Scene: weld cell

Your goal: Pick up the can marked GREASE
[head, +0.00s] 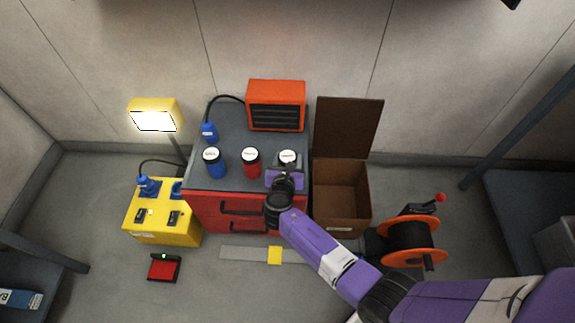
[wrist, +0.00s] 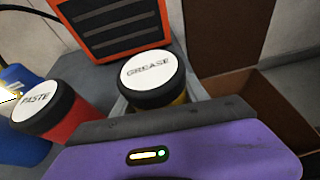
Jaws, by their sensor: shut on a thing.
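The can marked GREASE (wrist: 150,76) has a white lid with a black rim and a yellowish body. In the head view its lid (head: 288,156) shows at the right end of the row of cans on the grey cabinet top. My purple gripper (head: 285,178) is at the near side of this can, shut on it. In the wrist view grey fingers reach along the can's sides, and the gripper's body hides its lower part. I cannot tell whether the can is clear of the cabinet top.
A red can marked PASTE (wrist: 58,108) stands just left, with a blue can (head: 214,163) beyond it. An orange heater (head: 276,105) stands behind. An open cardboard box (head: 341,222) is right of the red cabinet (head: 215,210). A cable reel (head: 410,240) sits farther right.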

